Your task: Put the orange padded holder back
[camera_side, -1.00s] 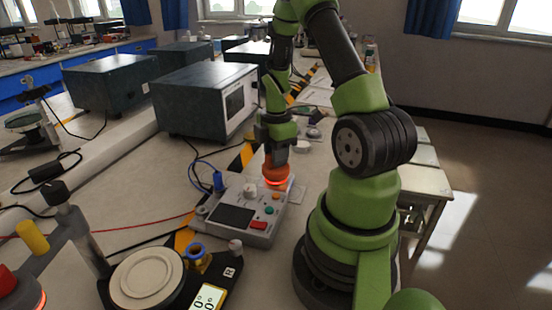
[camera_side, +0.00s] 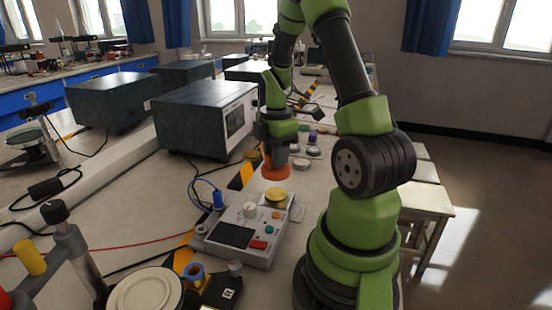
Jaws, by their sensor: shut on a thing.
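The orange padded holder (camera_side: 276,171) is in my gripper (camera_side: 275,158), low over the bench just behind the grey control box (camera_side: 238,238). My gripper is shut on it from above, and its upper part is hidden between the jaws. I cannot tell whether its underside touches the bench. A round yellow pad (camera_side: 276,196) shows uncovered on the back right of the control box, in front of the holder.
Small jars and discs (camera_side: 301,164) lie close to the right of the holder. A large dark instrument (camera_side: 205,118) stands behind left. A blue connector (camera_side: 218,198) with cables is left of the control box. A round-plate device (camera_side: 145,295) and a stand (camera_side: 75,245) are front left.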

